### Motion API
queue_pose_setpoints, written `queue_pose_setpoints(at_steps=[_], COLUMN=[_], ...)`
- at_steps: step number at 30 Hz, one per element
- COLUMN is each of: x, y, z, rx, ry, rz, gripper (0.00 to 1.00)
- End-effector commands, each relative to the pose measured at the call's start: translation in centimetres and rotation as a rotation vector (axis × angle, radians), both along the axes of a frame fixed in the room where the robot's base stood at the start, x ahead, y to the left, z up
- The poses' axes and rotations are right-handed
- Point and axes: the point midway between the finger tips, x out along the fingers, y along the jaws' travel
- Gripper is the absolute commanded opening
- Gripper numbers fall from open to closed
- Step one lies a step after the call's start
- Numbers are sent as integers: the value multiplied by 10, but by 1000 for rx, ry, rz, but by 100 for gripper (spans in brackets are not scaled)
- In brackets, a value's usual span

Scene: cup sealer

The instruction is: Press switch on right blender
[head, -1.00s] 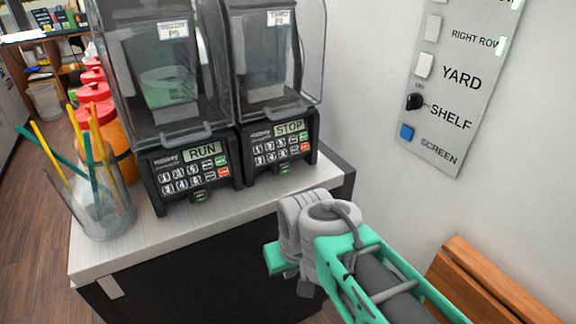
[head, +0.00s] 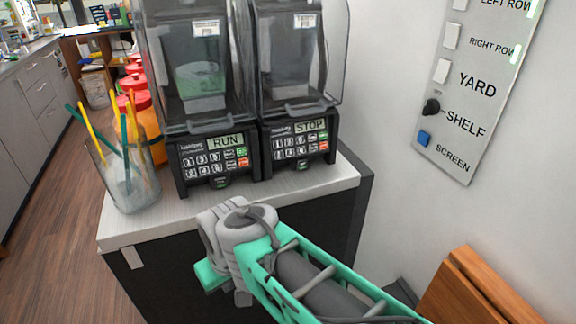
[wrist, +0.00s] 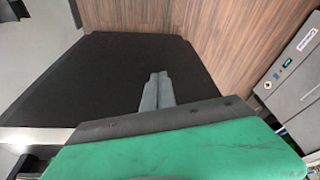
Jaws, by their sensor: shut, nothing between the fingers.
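The right blender (head: 298,60) stands at the back of the counter in the head view, under a clear cover. Its black control panel (head: 297,148) has a display reading STOP (head: 310,125), several buttons and a small green-lit part (head: 303,165) at the lower edge. The left blender (head: 196,70) beside it shows RUN. In the wrist view my gripper (wrist: 157,77) is shut and empty, its grey fingers together in front of a dark surface. In the head view my wrist is in front of the counter, below the panels; the fingertips are hidden there.
A glass jar with colored straws (head: 130,180) and red-capped bottles (head: 147,115) stand left of the blenders. The pale counter (head: 260,205) has a bare front strip. A wall switch panel (head: 470,90) hangs at right, above a wooden piece (head: 480,290).

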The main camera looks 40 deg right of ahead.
Motion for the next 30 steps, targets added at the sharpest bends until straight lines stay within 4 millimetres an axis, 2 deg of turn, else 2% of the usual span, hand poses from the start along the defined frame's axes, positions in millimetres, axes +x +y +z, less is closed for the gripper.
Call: queue_pose_setpoints(at_steps=[7, 11, 14, 17, 18, 21, 22, 25, 27, 30], x=[4, 30, 62, 84, 88, 85, 82, 71, 65, 64], y=[-4, -34, -84, -154, -184, -252, -268, -308, -321, -327], z=[1, 12, 28, 49, 58, 79, 85, 99, 103, 106], rx=[10, 87, 213, 380, 450, 619, 665, 781, 827, 848], ry=[-8, -68, -167, -294, -348, -472, -505, -586, -614, -628], rz=[-33, -251, -562, -910, -1040, -1313, -1377, -1524, -1574, -1595], gripper=[0, 0, 0, 0, 0, 0, 0, 0, 0, 0])
